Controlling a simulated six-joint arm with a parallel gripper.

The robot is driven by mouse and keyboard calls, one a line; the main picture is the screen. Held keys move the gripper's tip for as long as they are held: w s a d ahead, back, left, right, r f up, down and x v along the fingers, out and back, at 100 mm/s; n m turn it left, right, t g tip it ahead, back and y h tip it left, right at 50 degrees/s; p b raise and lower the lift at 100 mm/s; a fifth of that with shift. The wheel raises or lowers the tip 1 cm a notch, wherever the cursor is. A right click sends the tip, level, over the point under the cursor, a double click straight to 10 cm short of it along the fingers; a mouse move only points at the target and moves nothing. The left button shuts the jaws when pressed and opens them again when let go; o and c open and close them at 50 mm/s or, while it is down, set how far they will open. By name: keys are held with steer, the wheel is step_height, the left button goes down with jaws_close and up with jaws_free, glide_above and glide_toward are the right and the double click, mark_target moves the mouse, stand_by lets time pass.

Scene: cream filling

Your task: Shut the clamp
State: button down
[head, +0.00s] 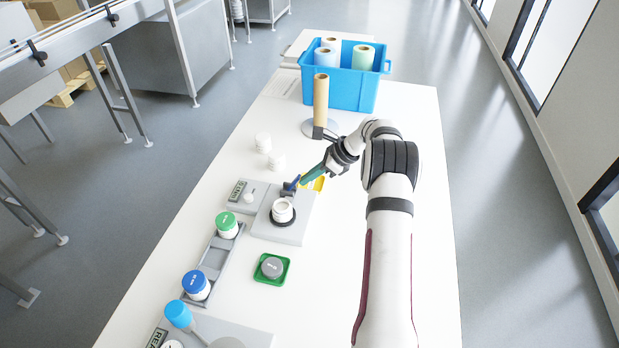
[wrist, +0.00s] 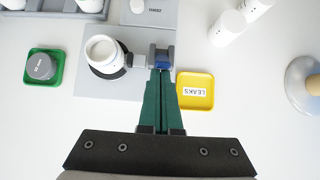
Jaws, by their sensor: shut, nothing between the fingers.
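The clamp (wrist: 162,53) is a small grey block with a blue part on the grey station plate (wrist: 112,88). In the head view the clamp (head: 290,188) stands just behind the white jar (head: 283,207). The open-topped jar also shows in the wrist view (wrist: 103,50), inside a black ring. My gripper (head: 303,183), with green fingers, is shut and empty. In the wrist view its fingertips (wrist: 160,75) are at the blue part, seeming to touch or nearly touch it. I cannot tell whether the clamp is open or shut.
A yellow LEAKS tray (wrist: 196,91) lies beside my fingers. A green tray (head: 261,273) holds a grey lid. White jars (head: 277,162) stand behind the station. A rack (head: 213,262) holds green- and blue-capped jars. A roll stand (head: 321,105) and blue bin (head: 352,88) are farther back.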

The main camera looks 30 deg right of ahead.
mark_target(288, 188)
steer(key=shift+w+a+r, duration=0.1)
steer(key=shift+w+r, duration=0.05)
steer(key=shift+w+a+r+g+h, duration=0.3)
steer(key=shift+g+h, duration=0.25)
steer(key=shift+w+a+r+g+h, duration=0.25)
steer(key=shift+w+a+g+h, duration=0.05)
steer(key=shift+g+h, duration=0.25)
steer(key=shift+w+a+r+g+h, duration=0.3)
steer(key=shift+w+a+g+h, duration=0.35)
steer(key=shift+g+h, duration=0.25)
steer(key=shift+w+a+r, duration=0.15)
steer(key=shift+w+a, duration=0.6)
steer(key=shift+r, duration=0.8)
